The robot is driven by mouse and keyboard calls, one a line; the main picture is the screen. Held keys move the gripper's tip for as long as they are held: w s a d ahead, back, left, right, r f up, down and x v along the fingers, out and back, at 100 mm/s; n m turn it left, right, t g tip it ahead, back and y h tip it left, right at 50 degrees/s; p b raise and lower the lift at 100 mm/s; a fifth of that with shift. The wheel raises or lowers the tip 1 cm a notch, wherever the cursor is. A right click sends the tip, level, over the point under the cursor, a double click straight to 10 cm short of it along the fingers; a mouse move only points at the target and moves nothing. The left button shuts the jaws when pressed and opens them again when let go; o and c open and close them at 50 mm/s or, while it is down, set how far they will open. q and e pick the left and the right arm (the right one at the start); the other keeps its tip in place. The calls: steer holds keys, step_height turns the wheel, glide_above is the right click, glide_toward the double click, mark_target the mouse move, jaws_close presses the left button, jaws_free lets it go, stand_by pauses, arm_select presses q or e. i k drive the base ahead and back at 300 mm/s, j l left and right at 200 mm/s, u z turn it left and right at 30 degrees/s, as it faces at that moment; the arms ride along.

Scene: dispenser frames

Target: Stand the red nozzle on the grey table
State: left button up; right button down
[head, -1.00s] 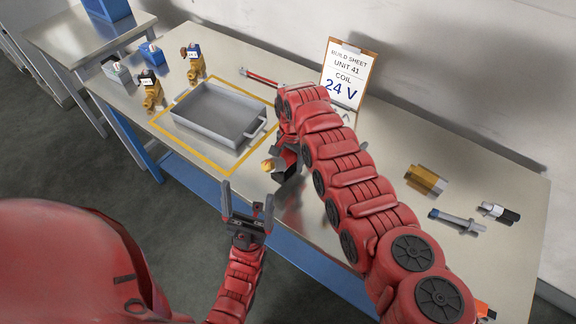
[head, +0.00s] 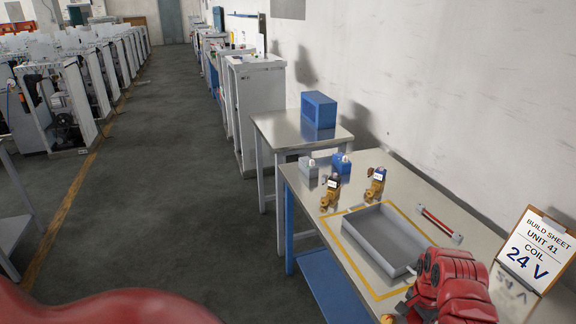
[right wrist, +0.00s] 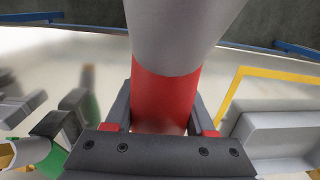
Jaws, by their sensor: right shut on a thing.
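My right gripper (right wrist: 162,105) is shut on the red nozzle (right wrist: 165,96), a tube with a red band and a grey part, in the right wrist view. A grey metal worktable (head: 387,176) fills the lower right of the head view. A smaller grey-topped table (head: 278,128) stands behind it. The red right arm shows at the lower right of the head view; its gripper is mostly cut off there, so the nozzle's height above the worktable cannot be told. My left gripper is out of view.
A grey tray (head: 376,250) lies inside a yellow outline on the worktable. Two brass valves (head: 330,194) (head: 376,186) and small blue and grey blocks stand beyond it. A blue box (head: 319,110) occupies part of the small table. A clipboard (head: 535,250) stands at right.

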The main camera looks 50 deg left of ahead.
mark_target(279, 121)
steer(key=u, duration=2)
steer(key=i+j+u, duration=0.3)
steer(key=i, duration=0.45)
steer(key=i+u, duration=0.35)
steer(key=i, duration=1.4)
steer(key=i+z, duration=0.1)
steer(key=i, duration=0.9)
steer(key=i+j, duration=0.15)
steer(key=i, duration=0.85)
steer(key=i+j+z, duration=0.1)
steer(key=i, duration=0.9)
steer(key=i+j+z, duration=0.1)
steer(key=z, duration=1.9)
steer(key=i+j, duration=0.05)
steer(key=j, duration=0.05)
